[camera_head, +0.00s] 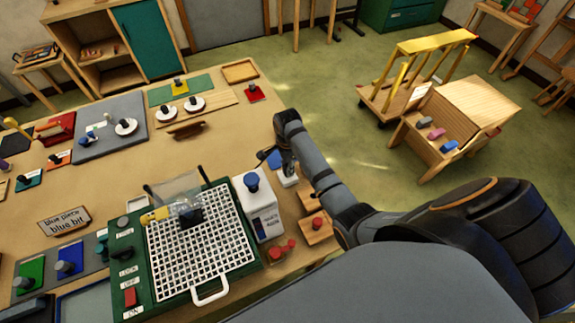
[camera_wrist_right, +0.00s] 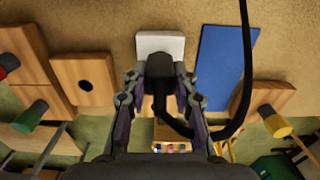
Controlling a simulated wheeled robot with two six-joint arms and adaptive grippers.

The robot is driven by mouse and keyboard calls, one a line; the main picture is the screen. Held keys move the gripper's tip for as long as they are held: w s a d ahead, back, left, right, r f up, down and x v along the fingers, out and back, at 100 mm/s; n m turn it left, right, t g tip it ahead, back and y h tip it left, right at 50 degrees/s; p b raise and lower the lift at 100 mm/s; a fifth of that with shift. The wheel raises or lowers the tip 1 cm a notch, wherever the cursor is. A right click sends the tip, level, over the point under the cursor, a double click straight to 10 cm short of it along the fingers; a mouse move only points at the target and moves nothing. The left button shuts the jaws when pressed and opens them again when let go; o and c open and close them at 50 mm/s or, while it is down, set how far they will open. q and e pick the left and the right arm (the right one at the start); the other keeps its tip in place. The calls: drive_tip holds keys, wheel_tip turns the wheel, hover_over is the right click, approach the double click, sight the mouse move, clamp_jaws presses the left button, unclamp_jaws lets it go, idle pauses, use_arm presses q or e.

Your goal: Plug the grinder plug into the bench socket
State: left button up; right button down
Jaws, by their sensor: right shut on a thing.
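My right gripper (camera_wrist_right: 160,95) is shut on the black grinder plug (camera_wrist_right: 160,70). In the wrist view the plug points toward the white bench socket (camera_wrist_right: 160,43) and covers its lower middle. I cannot tell whether plug and socket touch. A black cord (camera_wrist_right: 246,60) loops from the plug and runs up out of view. In the head view my right gripper (camera_head: 282,158) is at the bench's right edge, just above the white socket (camera_head: 288,178); the plug is hard to make out there. The green grinder (camera_head: 133,285) with its white grid stands at the front. My left gripper is not in view.
A white box with a blue knob (camera_head: 262,208) stands between grinder and socket. Wooden blocks (camera_head: 314,200) with knobs lie right of it, near the bench edge. Boards and plates fill the bench's left. A cart (camera_head: 385,95) and wooden rack (camera_head: 440,140) stand on the floor beyond.

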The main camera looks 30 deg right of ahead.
drive_tip(key=shift+s+f, duration=0.1)
drive_tip(key=shift+f, duration=0.45)
drive_tip(key=c, duration=1)
unclamp_jaws()
drive_tip(key=shift+r, duration=0.4)
wheel_tip(320, 180, up, 7)
drive_tip(key=shift+f, duration=0.15)
drive_tip(key=shift+f, duration=0.1)
